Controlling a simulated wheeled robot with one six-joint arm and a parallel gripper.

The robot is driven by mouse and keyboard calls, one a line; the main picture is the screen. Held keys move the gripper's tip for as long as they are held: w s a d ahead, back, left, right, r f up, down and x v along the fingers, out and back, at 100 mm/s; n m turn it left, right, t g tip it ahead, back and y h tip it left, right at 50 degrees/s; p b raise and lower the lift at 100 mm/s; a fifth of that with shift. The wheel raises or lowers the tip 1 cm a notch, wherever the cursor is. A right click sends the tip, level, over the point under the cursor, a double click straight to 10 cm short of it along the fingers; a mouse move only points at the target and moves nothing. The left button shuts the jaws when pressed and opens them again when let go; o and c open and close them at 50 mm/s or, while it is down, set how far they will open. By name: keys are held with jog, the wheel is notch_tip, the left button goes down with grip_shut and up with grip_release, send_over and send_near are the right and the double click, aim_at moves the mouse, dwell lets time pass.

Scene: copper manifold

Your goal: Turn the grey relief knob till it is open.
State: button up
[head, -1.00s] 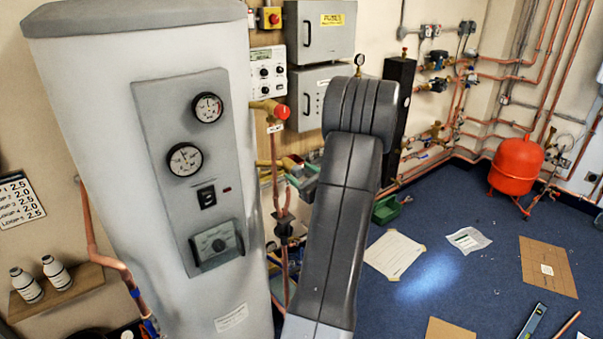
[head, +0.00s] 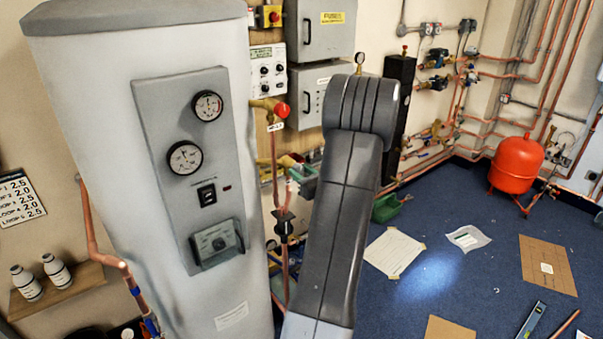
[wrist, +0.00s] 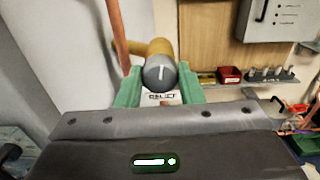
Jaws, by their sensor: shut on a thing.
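The grey relief knob (wrist: 159,73) shows in the wrist view at the end of a brass fitting (wrist: 157,48). A white line on its face points nearly straight up. A partly covered label (wrist: 162,98) reading like "RELIEF" sits just below it. My gripper (wrist: 159,68) is shut on the knob, one green finger on its left side and one on its right. In the head view my arm stands in front, and I cannot make out the grey knob there.
A large pale cylinder (head: 105,180) with a gauge panel stands to the left. A red-capped brass valve (head: 281,111) and copper pipes are close to my arm. Grey cabinets (head: 318,35) hang behind. The blue floor (head: 430,280) at right holds papers and cardboard.

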jog(key=m+p, duration=0.1)
jog(key=m, duration=0.4)
jog(key=shift+m, duration=0.3)
jog(key=shift+m+p, duration=1.05)
jog(key=shift+m, duration=1.05)
jog(key=o, duration=1)
jog(key=b+v, duration=0.3)
jog(key=v, duration=1.1)
jog(key=shift+b, duration=0.4)
jog(key=shift+w, duration=0.15)
